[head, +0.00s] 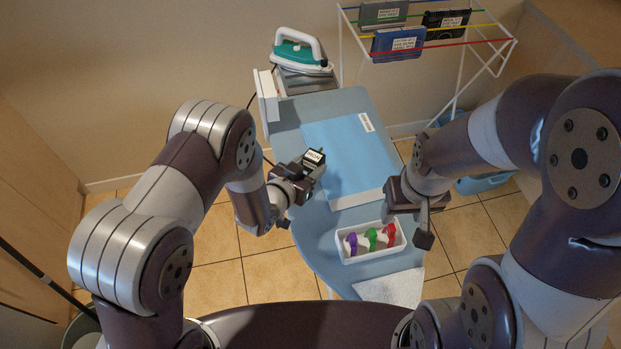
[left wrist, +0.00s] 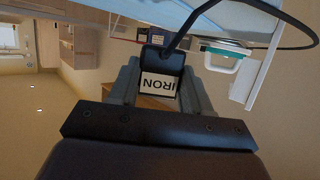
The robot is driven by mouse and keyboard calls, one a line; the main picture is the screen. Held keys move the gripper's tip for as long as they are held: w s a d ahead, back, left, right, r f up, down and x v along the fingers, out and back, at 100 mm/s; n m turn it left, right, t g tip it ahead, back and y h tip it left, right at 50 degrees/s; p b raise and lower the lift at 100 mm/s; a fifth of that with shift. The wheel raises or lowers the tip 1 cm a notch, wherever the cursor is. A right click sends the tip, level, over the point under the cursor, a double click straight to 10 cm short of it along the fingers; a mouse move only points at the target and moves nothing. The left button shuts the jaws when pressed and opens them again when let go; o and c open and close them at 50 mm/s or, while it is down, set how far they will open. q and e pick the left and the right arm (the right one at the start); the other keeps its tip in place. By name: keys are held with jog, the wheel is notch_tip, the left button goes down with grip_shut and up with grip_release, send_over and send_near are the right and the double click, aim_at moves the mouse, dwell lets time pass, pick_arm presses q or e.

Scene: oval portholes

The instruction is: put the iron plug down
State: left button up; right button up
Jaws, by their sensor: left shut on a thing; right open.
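The iron (head: 299,52), teal and white, rests at the board's far end and also shows in the left wrist view (left wrist: 226,53). My right gripper (head: 418,218) is open and empty near the board's right edge.
A folded blue cloth (head: 340,150) lies mid-board. A white tray (head: 350,256) with purple, green and red items lies nearer. A white cloth (head: 392,289) is at the near end. A drying rack (head: 459,72) stands back right, a blue basket (head: 487,184) right on the tiled floor.

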pick_arm(q)
jog(key=s, duration=0.1)
jog(key=s+f, duration=0.1)
jog(key=shift+s+a+f, duration=0.3)
jog(key=shift+a, duration=0.05)
notch_tip(320, 180, down, 4)
jog(key=shift+s+r+p, duration=0.1)
jog(key=shift+s+p, duration=0.05)
jog(key=shift+p, duration=0.25)
jog(key=shift+f, duration=0.35)
jog(key=o, duration=1.3)
jog(key=shift+c, duration=0.2)
jog(key=shift+r, duration=0.1)
